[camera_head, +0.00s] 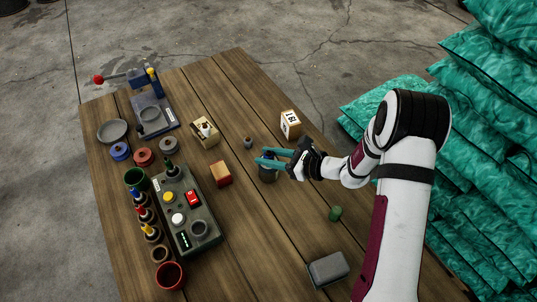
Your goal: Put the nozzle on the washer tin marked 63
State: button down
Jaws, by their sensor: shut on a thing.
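My gripper (264,158), with teal fingers, is over the middle of the table. It is shut on a dark grey piece (267,175), which shows just below the fingers and is partly hidden by them. I cannot tell whether this piece is the nozzle, or whether it touches the table. A small grey-brown piece (248,142) stands just left of the fingertips. Low round pieces in blue (120,152), red (142,157) and grey (168,145) sit at the left; they may be tins. No mark 63 is readable.
A control box (186,210) and several bottles (145,215) fill the left side. A red-and-tan block (221,174), a tan box (204,132), and a numbered box (290,124) surround my gripper. A green piece (335,213) and grey box (328,269) lie nearer. The centre front is clear.

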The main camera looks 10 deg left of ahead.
jog(key=c, duration=0.6)
grip_release()
jog(key=v, duration=1.2)
jog(key=s+a+r+n+g+h, duration=0.1)
jog(key=s+r+n+g+h, duration=0.15)
jog(key=s+r+n, duration=0.4)
jog(key=s+r+n+g+h, duration=0.2)
jog(key=s+r+n+g, duration=0.15)
jog(key=s, duration=0.65)
jog(key=s+d+n+h, duration=0.1)
jog(key=s+d+h, duration=0.1)
jog(key=s, duration=0.1)
jog(key=s+d+n+t+h, duration=0.1)
jog(key=s+d+n+h, duration=0.1)
jog(key=s+d, duration=0.1)
jog(key=s+d+n+t+h, duration=0.1)
jog(key=s+d+n+h, duration=0.1)
jog(key=s+d, duration=0.1)
jog(key=shift+r+h, duration=0.35)
